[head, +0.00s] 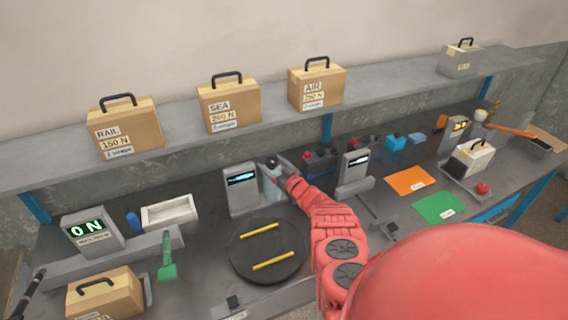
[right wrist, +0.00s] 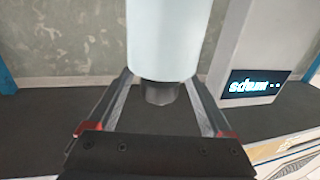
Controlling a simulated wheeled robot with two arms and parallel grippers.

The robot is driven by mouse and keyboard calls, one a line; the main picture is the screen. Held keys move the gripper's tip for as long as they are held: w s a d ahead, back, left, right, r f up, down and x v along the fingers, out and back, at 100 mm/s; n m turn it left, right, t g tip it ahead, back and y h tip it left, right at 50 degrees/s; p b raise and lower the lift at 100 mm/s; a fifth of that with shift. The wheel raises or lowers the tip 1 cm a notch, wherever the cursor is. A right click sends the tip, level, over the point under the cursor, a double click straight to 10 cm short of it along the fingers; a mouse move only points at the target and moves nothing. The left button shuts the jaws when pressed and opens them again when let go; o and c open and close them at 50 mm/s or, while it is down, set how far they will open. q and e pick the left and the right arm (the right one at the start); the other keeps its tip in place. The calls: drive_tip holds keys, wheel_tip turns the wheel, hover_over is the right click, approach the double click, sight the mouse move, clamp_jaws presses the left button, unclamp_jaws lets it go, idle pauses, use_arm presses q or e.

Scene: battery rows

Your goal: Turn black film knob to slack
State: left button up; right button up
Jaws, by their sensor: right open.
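The pale film roll (head: 269,187) stands upright beside a grey post with a lit display (head: 241,177), at the back of the bench. In the right wrist view the roll (right wrist: 165,38) fills the upper middle, and the black film knob (right wrist: 162,93) shows at its end. My right gripper (head: 281,170) is at the roll in the head view, its arm hiding part of the area. In the right wrist view its two fingers (right wrist: 159,92) are apart, one on each side of the knob, with visible gaps. The display text there is blurred. My left gripper is not in view.
A round black turntable (head: 244,260) with two yellow bars lies in front of the roll. Another display post (head: 353,171) stands to the right. Orange (head: 411,180) and green (head: 440,207) sheets lie farther right. A shelf (head: 190,130) with handled boxes runs above.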

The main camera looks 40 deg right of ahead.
drive_tip(key=shift+s+r, duration=0.15)
drive_tip(key=shift+s, duration=0.15)
drive_tip(key=s+p, duration=0.3)
drive_tip(key=s, duration=1.3)
drive_tip(key=shift+s+a, duration=0.25)
